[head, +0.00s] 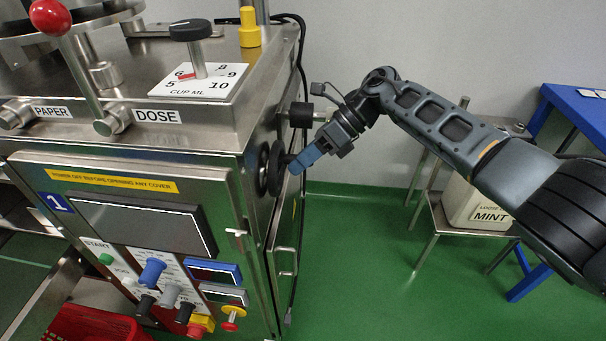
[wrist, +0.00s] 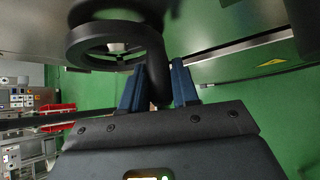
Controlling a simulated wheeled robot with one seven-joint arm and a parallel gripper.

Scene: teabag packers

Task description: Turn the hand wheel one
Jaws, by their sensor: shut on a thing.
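The hand wheel (head: 275,170) is a black ring on the right side wall of the steel machine marked 1 (head: 215,160). In the wrist view the wheel (wrist: 88,45) fills the top, its open ring and a thick black handle (wrist: 157,65) showing. My gripper (head: 300,160) reaches in from the right, beside the wheel. In the wrist view its blue fingers (wrist: 157,92) stand on either side of the handle and are shut on it. The fingers hide part of the wheel in the head view.
A black knob (head: 301,115) juts from the machine wall just above my gripper. Black cables (head: 299,60) run down the machine's back edge. A steel stand with a white MINT container (head: 470,205) and a blue table (head: 575,112) stand at right. Green floor (head: 350,260) is clear between.

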